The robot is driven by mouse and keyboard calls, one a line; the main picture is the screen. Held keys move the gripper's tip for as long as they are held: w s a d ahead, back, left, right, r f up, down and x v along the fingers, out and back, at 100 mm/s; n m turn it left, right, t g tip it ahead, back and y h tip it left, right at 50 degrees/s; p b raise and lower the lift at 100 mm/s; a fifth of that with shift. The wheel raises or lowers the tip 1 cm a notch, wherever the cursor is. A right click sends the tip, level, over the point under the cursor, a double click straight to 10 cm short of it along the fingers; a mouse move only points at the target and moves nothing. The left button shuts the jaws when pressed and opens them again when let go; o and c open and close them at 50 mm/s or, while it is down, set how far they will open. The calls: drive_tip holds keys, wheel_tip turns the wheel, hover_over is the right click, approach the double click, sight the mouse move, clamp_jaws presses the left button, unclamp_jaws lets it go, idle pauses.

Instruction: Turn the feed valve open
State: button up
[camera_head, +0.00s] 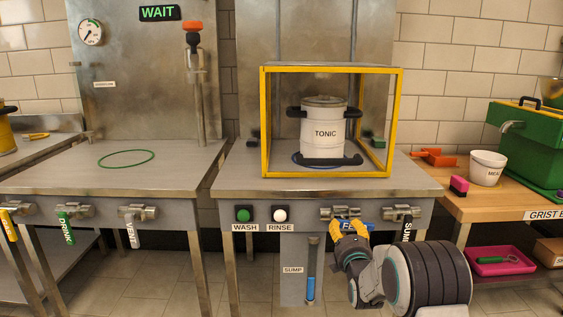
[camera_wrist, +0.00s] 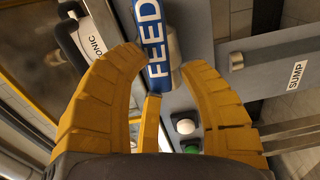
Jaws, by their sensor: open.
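The feed valve has a blue handle marked FEED (camera_head: 350,225) on the front panel of the middle bench. In the wrist view, the FEED handle (camera_wrist: 155,40) lies between the tips of my gripper (camera_wrist: 165,62). I cannot tell whether the fingers touch it. Part of the handle is hidden by the fingers in the head view.
The WASH button (camera_head: 244,214) and RINSE button (camera_head: 280,215) are to the left. A yellow-framed guard (camera_head: 264,120) encloses the TONIC pot (camera_head: 324,130) above. The WAIT sign (camera_head: 159,13) is lit green.

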drive_tip(key=shift+r, duration=0.1)
drive_tip(key=shift+s, duration=1.1)
drive_tip(key=shift+m, duration=0.6)
drive_tip(key=shift+w, duration=1.1)
drive_tip(key=shift+o, duration=0.4)
